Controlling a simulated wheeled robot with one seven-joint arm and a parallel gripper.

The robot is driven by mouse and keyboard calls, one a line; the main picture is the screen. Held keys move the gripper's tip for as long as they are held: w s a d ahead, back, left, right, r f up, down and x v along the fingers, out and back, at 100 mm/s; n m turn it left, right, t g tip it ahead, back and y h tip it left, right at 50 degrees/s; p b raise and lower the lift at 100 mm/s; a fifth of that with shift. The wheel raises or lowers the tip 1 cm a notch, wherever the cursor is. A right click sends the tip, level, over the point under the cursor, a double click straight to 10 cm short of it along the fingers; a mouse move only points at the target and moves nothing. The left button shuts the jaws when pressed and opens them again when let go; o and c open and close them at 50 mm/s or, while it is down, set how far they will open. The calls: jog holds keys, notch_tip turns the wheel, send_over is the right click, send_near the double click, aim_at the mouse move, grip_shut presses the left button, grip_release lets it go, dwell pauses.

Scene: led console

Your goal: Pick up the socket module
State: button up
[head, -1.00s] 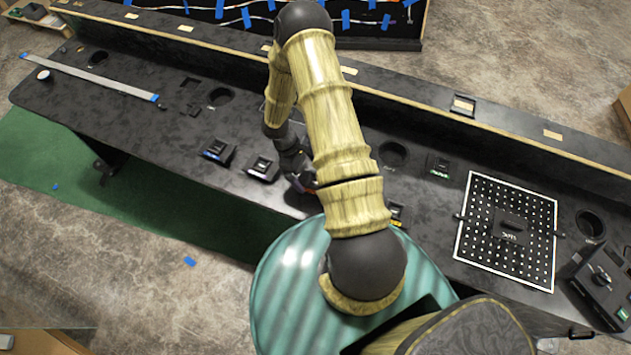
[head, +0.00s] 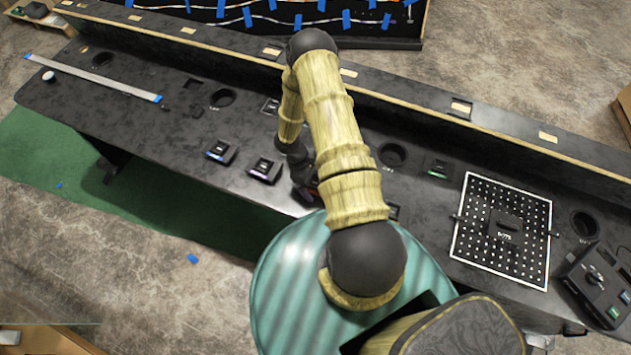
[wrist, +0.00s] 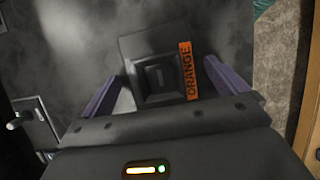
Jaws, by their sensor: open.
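A black square module (wrist: 159,75) with a raised stepped centre and an orange label reading "ORANGE" lies on the dark bench in the wrist view. I take it to be the socket module. My gripper (wrist: 166,80) is open, with one purple finger on each side of this module. I cannot tell whether the fingers touch it. In the head view, my gripper (head: 304,182) is low over the near edge of the bench, and my arm hides much of this module.
Similar modules with a blue label (head: 220,152) and a purple label (head: 264,169) sit to the left. A green-labelled module (head: 437,168) and a perforated panel (head: 474,239) are to the right. A raised ledge (head: 430,100) runs along the bench's back.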

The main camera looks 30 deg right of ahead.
jog(key=shift+s+d+f, duration=0.15)
jog(key=shift+f, duration=0.45)
jog(key=c, duration=1.1)
jog(key=shift+c, duration=0.2)
jog(key=shift+r, duration=0.1)
notch_tip(320, 180, up, 10)
jog(key=b, duration=0.3)
